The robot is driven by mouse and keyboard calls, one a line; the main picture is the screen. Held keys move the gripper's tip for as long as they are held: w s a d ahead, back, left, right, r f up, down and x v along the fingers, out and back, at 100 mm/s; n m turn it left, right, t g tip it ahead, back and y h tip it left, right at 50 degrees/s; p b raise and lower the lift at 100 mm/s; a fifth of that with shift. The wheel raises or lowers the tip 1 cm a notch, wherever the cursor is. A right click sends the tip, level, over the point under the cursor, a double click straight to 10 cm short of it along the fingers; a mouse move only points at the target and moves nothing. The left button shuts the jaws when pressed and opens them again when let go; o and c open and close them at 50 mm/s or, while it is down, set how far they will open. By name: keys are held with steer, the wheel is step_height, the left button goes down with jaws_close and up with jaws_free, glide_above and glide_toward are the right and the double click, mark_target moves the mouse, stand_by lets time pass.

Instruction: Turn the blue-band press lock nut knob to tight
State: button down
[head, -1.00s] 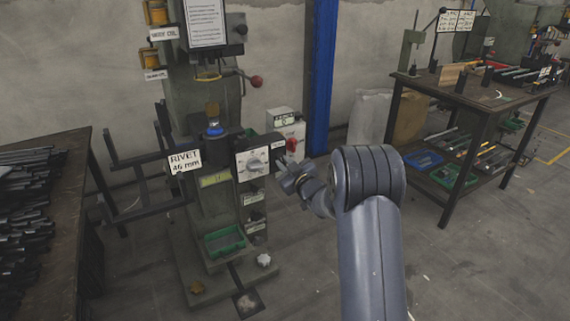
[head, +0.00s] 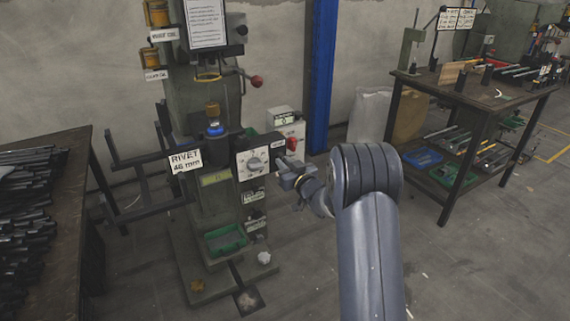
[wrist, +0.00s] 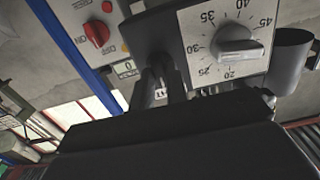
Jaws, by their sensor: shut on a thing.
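The press (head: 190,110) with a blue band (head: 215,130) stands left of centre in the head view. A white dial plate (head: 243,166) with a grey knob (head: 254,163) is on its control box; the wrist view shows this dial knob (wrist: 239,46) pointing across numbers from 20 to 45. My gripper (head: 282,164) is at the right side of that box. In the wrist view its fingers (wrist: 160,75) are close together against the box's dark side, shut on the lock nut knob, which they hide. A small white label with partly hidden lettering shows between them.
A white switch box with a red knob (wrist: 97,33) stands close behind my gripper, by a blue post (head: 320,80). A workbench (head: 470,98) is at the right and a table of dark bars (head: 60,205) at the left. Floor between is mostly clear.

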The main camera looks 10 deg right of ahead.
steer(key=c, duration=1.4)
jaws_free()
steer(key=shift+s, duration=0.1)
steer(key=v, duration=1)
steer(key=shift+s+d, duration=0.15)
steer(key=shift+s, duration=0.15)
steer(key=x, duration=1.1)
steer(key=shift+s, duration=0.1)
